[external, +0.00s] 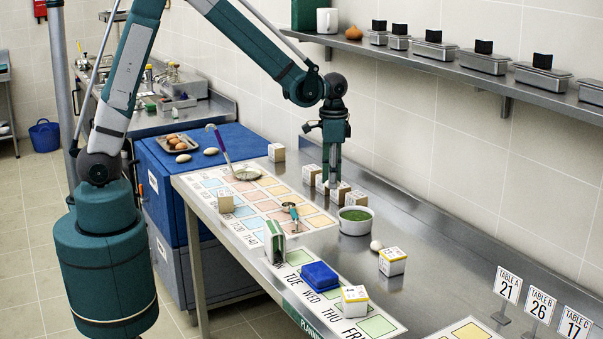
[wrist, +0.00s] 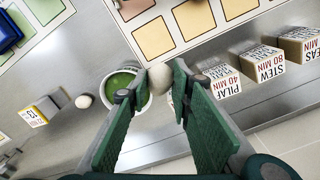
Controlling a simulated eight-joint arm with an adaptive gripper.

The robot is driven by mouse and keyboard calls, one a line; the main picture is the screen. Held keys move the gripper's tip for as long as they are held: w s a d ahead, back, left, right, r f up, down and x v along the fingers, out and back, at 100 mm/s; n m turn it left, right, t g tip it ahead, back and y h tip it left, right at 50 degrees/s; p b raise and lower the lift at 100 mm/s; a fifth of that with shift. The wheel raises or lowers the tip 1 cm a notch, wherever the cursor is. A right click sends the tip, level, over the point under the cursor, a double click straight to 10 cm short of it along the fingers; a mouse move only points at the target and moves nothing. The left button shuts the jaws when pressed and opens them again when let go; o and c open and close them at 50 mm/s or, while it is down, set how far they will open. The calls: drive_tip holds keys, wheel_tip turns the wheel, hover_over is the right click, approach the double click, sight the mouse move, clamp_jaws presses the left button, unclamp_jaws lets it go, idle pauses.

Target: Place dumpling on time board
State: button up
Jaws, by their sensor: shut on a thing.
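My gripper (external: 331,183) points down above the steel counter, between the green bowl and the row of small boxes. In the wrist view my gripper (wrist: 165,84) is shut on a pale round dumpling (wrist: 160,76), which sits between the fingertips. The dumpling cannot be made out in the external view. The time board (external: 236,197), a sheet with rows of coloured squares, lies flat on the counter to the left of my gripper. Part of it shows at the top of the wrist view (wrist: 152,38). The held dumpling appears apart from the board.
A bowl of green contents (external: 355,221) stands close to my gripper. Boxes with printed times (wrist: 270,62) line the other side.

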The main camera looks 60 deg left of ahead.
drive_tip(key=s+a+n, duration=0.2)
drive_tip(key=s+a, duration=0.2)
drive_tip(key=a, duration=0.6)
drive_tip(key=s+a+n, duration=0.2)
drive_tip(key=s+a, duration=0.3)
drive_tip(key=a, duration=0.5)
drive_tip(key=s+a+f+n, duration=0.1)
drive_tip(key=s+a+n, duration=0.3)
drive_tip(key=s+a, duration=1)
drive_tip(key=shift+s+f+b, duration=0.15)
drive_tip(key=shift+s+b, duration=0.05)
drive_tip(key=shift+b, duration=0.1)
drive_tip(key=shift+f, duration=0.1)
drive_tip(key=shift+f+b, duration=0.4)
drive_tip(key=shift+f, duration=2.45)
drive_tip(key=shift+f+b, duration=0.35)
drive_tip(key=shift+f, duration=1.7)
drive_tip(key=shift+f, duration=0.15)
